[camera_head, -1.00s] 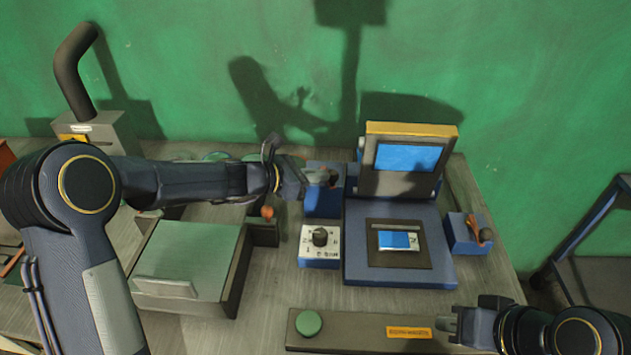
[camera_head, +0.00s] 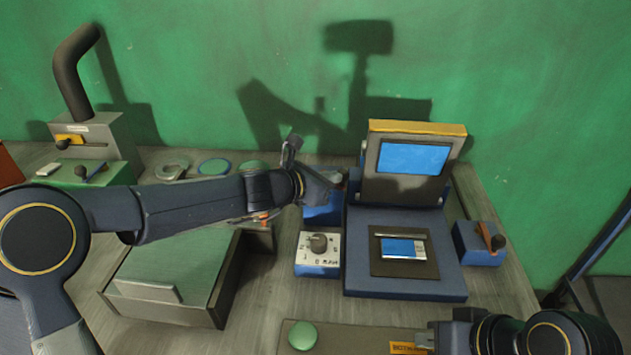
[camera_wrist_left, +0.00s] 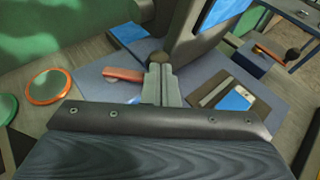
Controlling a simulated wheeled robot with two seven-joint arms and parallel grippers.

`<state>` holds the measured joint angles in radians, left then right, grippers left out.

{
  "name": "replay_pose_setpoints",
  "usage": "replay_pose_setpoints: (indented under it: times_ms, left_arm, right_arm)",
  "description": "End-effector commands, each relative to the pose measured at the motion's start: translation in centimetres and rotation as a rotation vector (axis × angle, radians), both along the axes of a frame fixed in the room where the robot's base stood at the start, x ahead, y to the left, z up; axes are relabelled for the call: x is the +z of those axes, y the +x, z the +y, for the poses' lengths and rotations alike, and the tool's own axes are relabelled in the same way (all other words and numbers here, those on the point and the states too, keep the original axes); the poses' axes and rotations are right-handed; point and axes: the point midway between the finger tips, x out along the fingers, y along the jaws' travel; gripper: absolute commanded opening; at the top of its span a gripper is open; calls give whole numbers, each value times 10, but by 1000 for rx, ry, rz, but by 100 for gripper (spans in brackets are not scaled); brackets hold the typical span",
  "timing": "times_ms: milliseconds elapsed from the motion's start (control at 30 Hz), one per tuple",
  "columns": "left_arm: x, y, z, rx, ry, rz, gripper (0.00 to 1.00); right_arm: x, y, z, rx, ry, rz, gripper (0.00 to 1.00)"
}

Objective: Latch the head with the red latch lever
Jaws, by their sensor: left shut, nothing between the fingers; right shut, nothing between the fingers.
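The head (camera_head: 412,165) is a hinged dark panel with a blue screen and yellow top edge, standing raised behind its base (camera_head: 405,285). A red lever (camera_wrist_left: 123,75) shows in the left wrist view, beside my left gripper (camera_wrist_left: 162,82); a dark ball knob (camera_wrist_left: 160,57) is just beyond the fingertips. I cannot tell whether they touch. In the head view my left gripper (camera_head: 335,182) is shut over the blue block (camera_head: 322,212) left of the head and hides the lever there. A second, orange-red lever (camera_head: 490,236) sits on the right blue block (camera_head: 478,250). My right gripper (camera_head: 426,338) is shut at the bottom.
A white dial box (camera_head: 318,262) stands in front of the left block. A green button (camera_head: 302,336) is on the front bar. A grey-green box (camera_head: 170,265) lies under my left arm. A grey stand with a curved handle (camera_head: 75,72) is at the back left.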

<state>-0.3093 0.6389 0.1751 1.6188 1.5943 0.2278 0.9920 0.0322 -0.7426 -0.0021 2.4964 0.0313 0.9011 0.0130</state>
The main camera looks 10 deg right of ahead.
Motion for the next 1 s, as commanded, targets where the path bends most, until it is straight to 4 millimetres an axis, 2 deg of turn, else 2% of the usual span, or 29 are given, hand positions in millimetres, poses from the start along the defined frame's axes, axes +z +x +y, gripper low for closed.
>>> replay_pose_setpoints:
  times_ms: [500,1000]
  left_arm:
    - [1,2,-22,-3,-1,-1,0]
    - [1,4,-30,-3,-2,-1,0]
  right_arm:
    - [-4,0,0,0,0,0,0]
    - [-3,0,0,0,0,0,0]
